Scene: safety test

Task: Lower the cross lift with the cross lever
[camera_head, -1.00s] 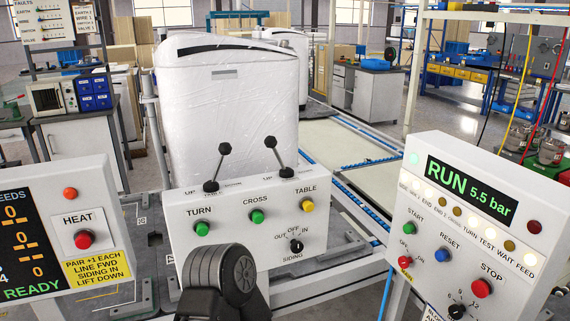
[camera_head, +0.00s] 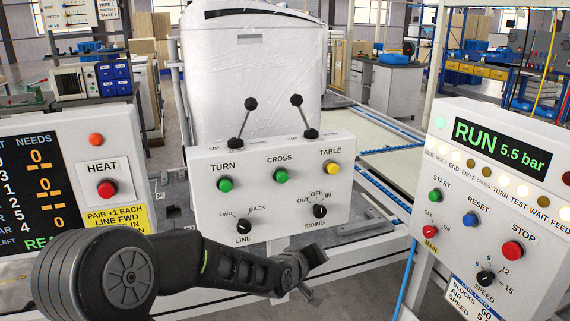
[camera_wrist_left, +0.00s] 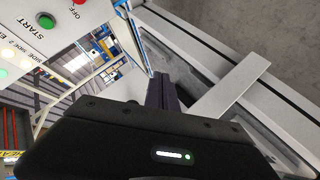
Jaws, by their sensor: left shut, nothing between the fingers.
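A white control box (camera_head: 215,200) stands in the middle of the head view with two black-knobbed levers on its top. The left lever (camera_head: 244,122) leans to the right going up, and the right lever (camera_head: 303,116) leans to the left. Their labels are too small or covered to tell which is the cross lever. A green CROSS button (camera_head: 281,176) is on the front face. My left gripper (camera_head: 318,275) is shut and empty, in front of and below the box, apart from both levers. Its dark fingers show in the left wrist view (camera_wrist_left: 163,92). My right gripper is not in view.
A white wrapped cabinet (camera_head: 250,80) stands behind the box. A HEAT panel (camera_head: 112,160) is at the left, and a RUN 5.5 bar panel (camera_head: 540,230) at the right. The START button (camera_wrist_left: 32,27) of the right panel shows in the left wrist view.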

